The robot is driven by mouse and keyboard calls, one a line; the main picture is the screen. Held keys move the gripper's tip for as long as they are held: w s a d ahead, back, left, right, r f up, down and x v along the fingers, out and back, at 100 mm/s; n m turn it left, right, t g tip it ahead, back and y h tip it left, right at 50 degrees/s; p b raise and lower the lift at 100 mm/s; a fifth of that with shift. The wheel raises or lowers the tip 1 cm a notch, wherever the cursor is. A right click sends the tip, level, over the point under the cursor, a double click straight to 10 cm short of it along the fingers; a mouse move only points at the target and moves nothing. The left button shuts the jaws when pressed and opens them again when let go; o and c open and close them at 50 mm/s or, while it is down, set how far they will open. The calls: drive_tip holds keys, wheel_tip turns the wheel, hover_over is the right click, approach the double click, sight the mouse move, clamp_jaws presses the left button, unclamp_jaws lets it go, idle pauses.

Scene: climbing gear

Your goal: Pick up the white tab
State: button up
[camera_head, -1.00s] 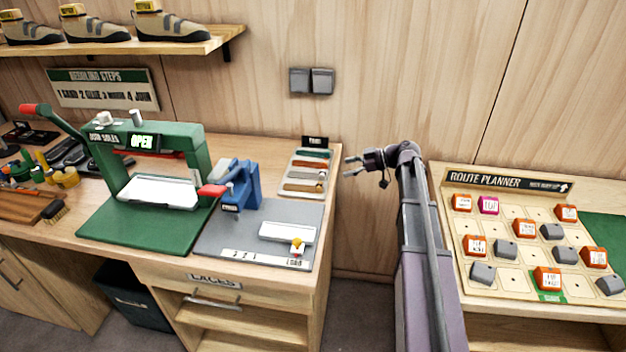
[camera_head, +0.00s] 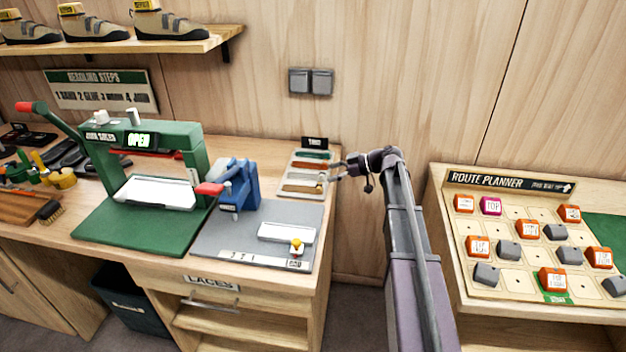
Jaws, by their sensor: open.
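A small tray (camera_head: 285,192) with a black label stands at the back right corner of the workbench. Strips of different colours lie in its rows: a green one (camera_head: 315,155) at the back, a red-brown one (camera_head: 310,165), a pale grey-white one (camera_head: 300,176) and a tan one (camera_head: 298,188) at the front. The pale strip looks most like the white tab, but it is too small to be sure. My gripper (camera_head: 329,171) is open at the tray's right side, its fingers pointing left and overlapping the tray's right edge in this view. I cannot tell its height above the tray.
A green press (camera_head: 150,150) is further left. The route planner board (camera_head: 530,265) with several cubes is on the right. A gap separates the two benches.

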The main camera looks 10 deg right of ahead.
sight(306, 174)
drive_tip(key=shift+b+x, duration=0.35)
drive_tip(key=shift+x, duration=1)
drive_tip(key=c, duration=0.9)
